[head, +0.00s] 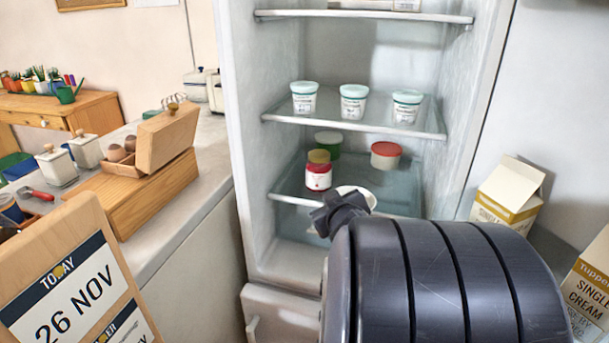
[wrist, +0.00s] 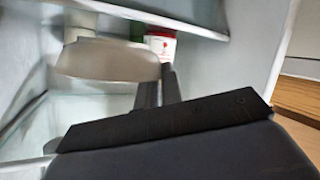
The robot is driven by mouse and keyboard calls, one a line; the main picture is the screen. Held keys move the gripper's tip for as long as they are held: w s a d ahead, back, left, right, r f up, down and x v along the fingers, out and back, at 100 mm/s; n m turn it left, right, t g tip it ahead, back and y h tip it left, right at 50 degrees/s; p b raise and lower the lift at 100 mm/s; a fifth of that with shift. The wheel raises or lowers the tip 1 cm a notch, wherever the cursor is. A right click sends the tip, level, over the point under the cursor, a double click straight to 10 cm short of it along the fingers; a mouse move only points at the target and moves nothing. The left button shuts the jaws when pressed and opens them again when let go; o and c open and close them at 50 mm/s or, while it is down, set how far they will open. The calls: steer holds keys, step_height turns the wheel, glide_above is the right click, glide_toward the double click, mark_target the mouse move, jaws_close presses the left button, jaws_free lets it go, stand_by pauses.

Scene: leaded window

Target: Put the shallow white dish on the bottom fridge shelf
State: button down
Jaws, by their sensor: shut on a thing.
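The shallow white dish (head: 357,194) shows only in part in the head view, behind my dark gripper (head: 340,211), in front of the lowest glass shelf (head: 295,198). In the wrist view the dish (wrist: 105,62) is blurred and seen nearly side-on. My gripper (wrist: 160,85) is shut on its right edge. The lowest glass shelf carries a red jar with a tan lid (head: 318,172), a green tub (head: 329,143) and a white tub with a red lid (head: 386,155). I cannot tell whether the dish touches the shelf. My arm hides the fridge's lower right.
The middle shelf (head: 350,123) above holds three white pots with pale green lids (head: 353,101). The fridge's left wall edge (head: 240,150) stands beside the counter. Cream cartons (head: 507,195) stand at right. The lowest shelf's right front looks bare where visible.

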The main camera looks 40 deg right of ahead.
mark_target(353, 187)
steer(key=w+d, duration=0.2)
steer(key=d, duration=0.2)
steer(key=w+d+p, duration=0.1)
steer(key=w+d, duration=0.1)
steer(key=d, duration=0.2)
steer(key=w+d, duration=0.2)
steer(key=d, duration=0.2)
steer(key=shift+w+r+p, duration=0.1)
steer(key=shift+w+p, duration=0.05)
steer(key=shift+p, duration=0.2)
steer(key=f+b, duration=0.1)
steer(key=f, duration=0.1)
steer(key=f+b, duration=0.1)
steer(key=b, duration=0.1)
steer(key=shift+w+d+f, duration=0.1)
steer(key=shift+d+f, duration=0.1)
steer(key=shift+f, duration=0.2)
steer(key=shift+r, duration=0.1)
steer(key=c, duration=1.6)
jaws_free()
